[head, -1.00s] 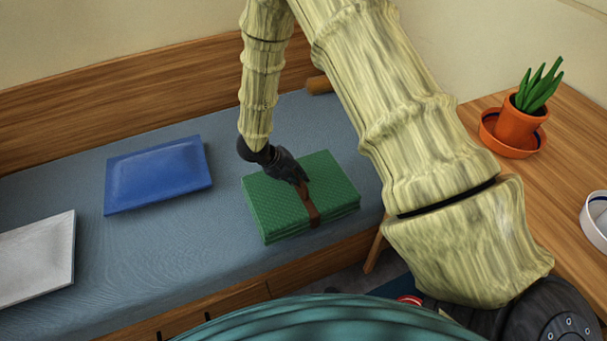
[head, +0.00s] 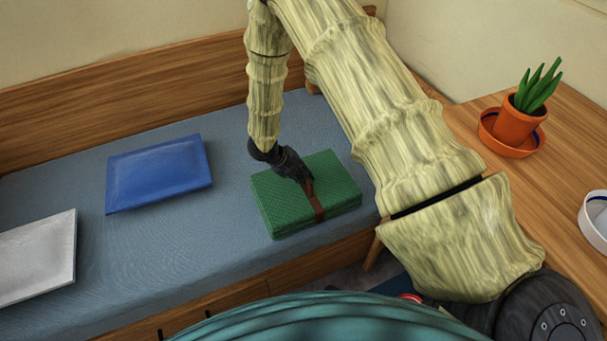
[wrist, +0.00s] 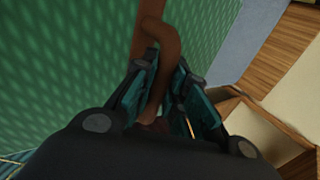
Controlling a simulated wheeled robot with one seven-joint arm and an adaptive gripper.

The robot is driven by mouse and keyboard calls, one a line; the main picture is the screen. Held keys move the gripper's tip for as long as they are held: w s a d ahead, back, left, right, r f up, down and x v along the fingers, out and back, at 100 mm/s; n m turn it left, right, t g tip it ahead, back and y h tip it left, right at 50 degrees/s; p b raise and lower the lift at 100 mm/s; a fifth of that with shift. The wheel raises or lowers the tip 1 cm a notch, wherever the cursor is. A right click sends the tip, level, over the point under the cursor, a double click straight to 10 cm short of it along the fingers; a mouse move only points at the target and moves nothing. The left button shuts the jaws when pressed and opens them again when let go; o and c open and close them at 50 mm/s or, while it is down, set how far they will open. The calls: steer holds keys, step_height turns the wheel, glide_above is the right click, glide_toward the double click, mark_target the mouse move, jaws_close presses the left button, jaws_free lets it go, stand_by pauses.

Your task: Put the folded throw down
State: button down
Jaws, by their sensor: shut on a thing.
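The folded throw (head: 285,207) is a thick green patterned block with a brown strap (head: 318,205) around it. In the head view it is at the bed's right part, near the front edge. My gripper (head: 306,178) is over the middle of the throw, shut on the strap. In the wrist view the throw (wrist: 60,70) fills the left side, and the strap's loop (wrist: 165,60) runs between the fingers (wrist: 170,105). Whether the throw's underside touches the bed cannot be told.
The bed (head: 225,230) also bears a blue cushion (head: 158,173) and a white cushion (head: 38,257) to the left. A wooden table (head: 550,185) at right holds a potted plant (head: 520,118) and a white bowl (head: 597,222). Bare bed lies between the blue cushion and the throw.

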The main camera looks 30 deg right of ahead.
steer(key=shift+f, duration=0.1)
steer(key=c, duration=1.4)
jaws_free()
steer(key=shift+c, duration=0.2)
steer(key=v, duration=1.2)
